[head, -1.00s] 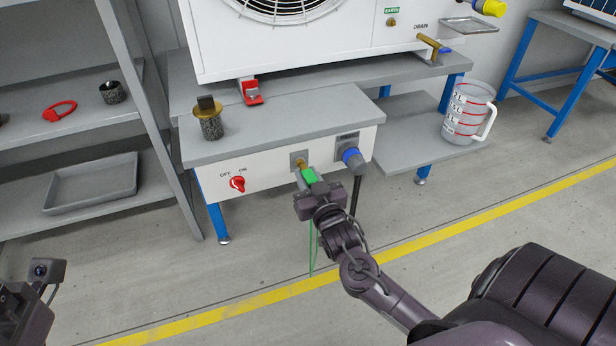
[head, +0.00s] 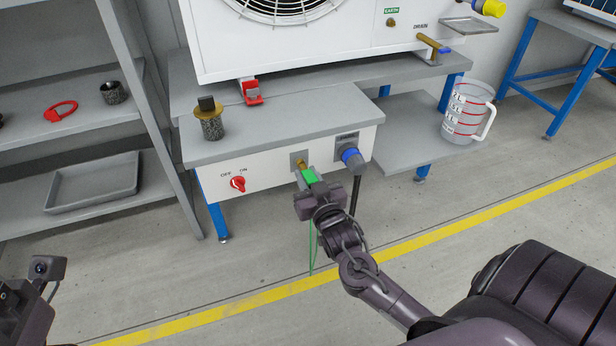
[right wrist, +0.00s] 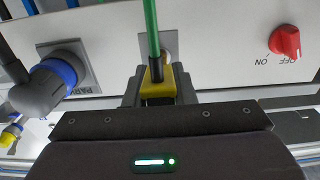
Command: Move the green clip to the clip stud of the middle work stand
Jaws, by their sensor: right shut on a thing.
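The work stand's white front panel (head: 270,178) has a small square plate with a brass stud (head: 300,164) on it. My right gripper (head: 311,174) is shut on the green clip (head: 310,177), right in front of this stud. Fingers and clip partly hide the stud, so I cannot tell whether the clip touches it. A thin green lead (head: 311,245) hangs below the gripper. In the right wrist view, the green lead (right wrist: 152,30) runs up from a yellow-and-black piece (right wrist: 158,84) between the fingers. My left arm's end (head: 25,300) shows at the lower left edge; its fingertips are not clear.
A red OFF/ON switch (head: 238,184) is left of the stud, and a blue-and-grey plug (head: 351,158) with a hanging cable is close on the right. A measuring jug (head: 467,112) and shelves (head: 95,183) flank the stand.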

